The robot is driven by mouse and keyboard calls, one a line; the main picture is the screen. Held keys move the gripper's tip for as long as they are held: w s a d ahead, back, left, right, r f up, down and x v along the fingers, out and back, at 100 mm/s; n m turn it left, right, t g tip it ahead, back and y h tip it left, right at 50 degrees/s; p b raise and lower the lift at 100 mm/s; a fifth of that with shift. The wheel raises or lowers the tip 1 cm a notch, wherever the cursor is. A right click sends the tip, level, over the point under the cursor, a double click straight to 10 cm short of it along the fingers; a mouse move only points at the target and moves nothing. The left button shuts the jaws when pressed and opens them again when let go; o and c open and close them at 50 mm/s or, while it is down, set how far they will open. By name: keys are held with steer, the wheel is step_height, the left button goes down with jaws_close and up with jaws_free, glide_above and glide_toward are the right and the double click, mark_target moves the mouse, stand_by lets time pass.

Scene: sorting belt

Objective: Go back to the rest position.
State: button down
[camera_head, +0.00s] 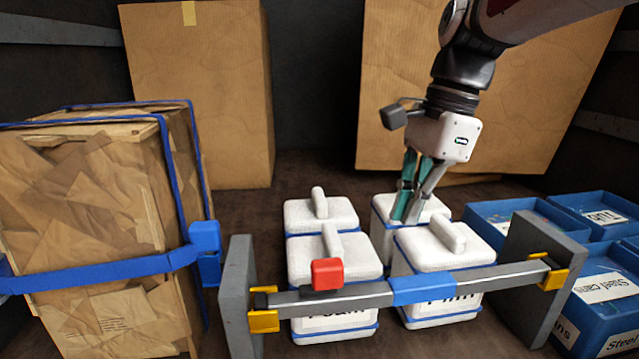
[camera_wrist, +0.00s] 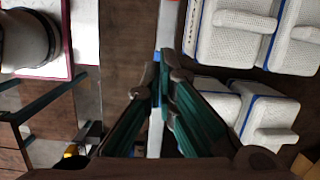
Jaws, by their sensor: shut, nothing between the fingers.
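My gripper (camera_head: 404,216) hangs at the end of my arm, pointing down, at the back right white lidded box (camera_head: 436,208) in the head view. Its green-grey fingers overlap that box in the picture; I cannot tell whether they touch it. In the wrist view the fingertips of my gripper (camera_wrist: 163,78) are together with nothing between them. No rest position is marked in either view.
More white lidded boxes (camera_head: 318,213) stand behind a grey bar (camera_head: 340,302) carrying a red block (camera_head: 327,274). Large cartons (camera_head: 200,90) stand behind. Bare floor shows between.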

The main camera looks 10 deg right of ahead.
steer(key=s+f+n+t+h, duration=0.1)
steer(key=s+f+n+t, duration=0.1)
steer(key=s+n, duration=0.5)
steer(key=s+f+n+t+h, duration=0.1)
steer(key=s+f+n+t, duration=0.2)
steer(key=s+n, duration=0.3)
steer(key=shift+s+f+n, duration=0.15)
steer(key=shift+s+n, duration=0.2)
steer(key=shift+n, duration=1.55)
